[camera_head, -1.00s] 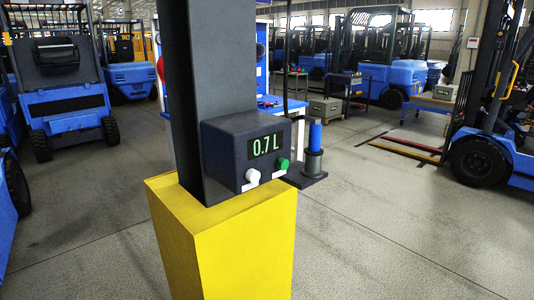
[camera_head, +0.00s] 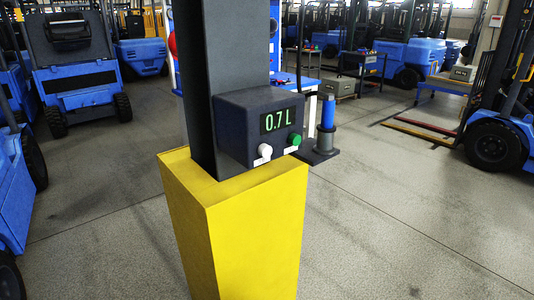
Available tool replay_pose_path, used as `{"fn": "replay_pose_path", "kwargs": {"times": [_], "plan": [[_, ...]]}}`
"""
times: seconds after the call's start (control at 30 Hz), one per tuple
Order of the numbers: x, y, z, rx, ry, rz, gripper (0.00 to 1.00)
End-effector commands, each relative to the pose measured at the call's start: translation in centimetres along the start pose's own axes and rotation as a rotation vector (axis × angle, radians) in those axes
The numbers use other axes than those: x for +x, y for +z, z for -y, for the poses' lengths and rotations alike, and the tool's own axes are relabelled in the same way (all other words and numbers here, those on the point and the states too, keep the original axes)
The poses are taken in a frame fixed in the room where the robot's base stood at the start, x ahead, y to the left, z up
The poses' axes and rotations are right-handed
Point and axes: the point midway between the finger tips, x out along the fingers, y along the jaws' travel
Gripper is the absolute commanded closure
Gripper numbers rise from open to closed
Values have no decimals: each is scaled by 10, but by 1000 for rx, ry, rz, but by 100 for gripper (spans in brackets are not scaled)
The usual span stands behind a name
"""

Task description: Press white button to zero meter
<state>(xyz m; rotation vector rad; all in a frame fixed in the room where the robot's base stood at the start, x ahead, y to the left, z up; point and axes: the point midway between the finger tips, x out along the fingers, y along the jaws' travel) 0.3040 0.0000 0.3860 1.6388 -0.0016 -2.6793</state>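A dark grey meter box (camera_head: 240,125) is fixed to a dark column on a yellow pedestal. Its display (camera_head: 279,119) reads 0.7 L in green digits. Below the display, the white button (camera_head: 265,150) sticks out at the left and a green button (camera_head: 294,139) at the right. A small white label lies under each button; its text is too small to read. Nothing touches the buttons. My gripper is not in view.
The yellow pedestal (camera_head: 240,235) stands in the foreground. A blue cylinder on a dark holder (camera_head: 325,137) sits right of the meter box. Blue forklifts (camera_head: 75,65) stand at the left, and another (camera_head: 495,140) at the right. The floor (camera_head: 400,215) at the front right is clear.

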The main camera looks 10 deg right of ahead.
Motion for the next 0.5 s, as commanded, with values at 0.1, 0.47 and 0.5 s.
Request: {"fn": "replay_pose_path", "kwargs": {"times": [0.1, 0.47, 0.5], "plan": [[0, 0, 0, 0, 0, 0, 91], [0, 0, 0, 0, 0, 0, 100], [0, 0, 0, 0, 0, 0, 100]]}}
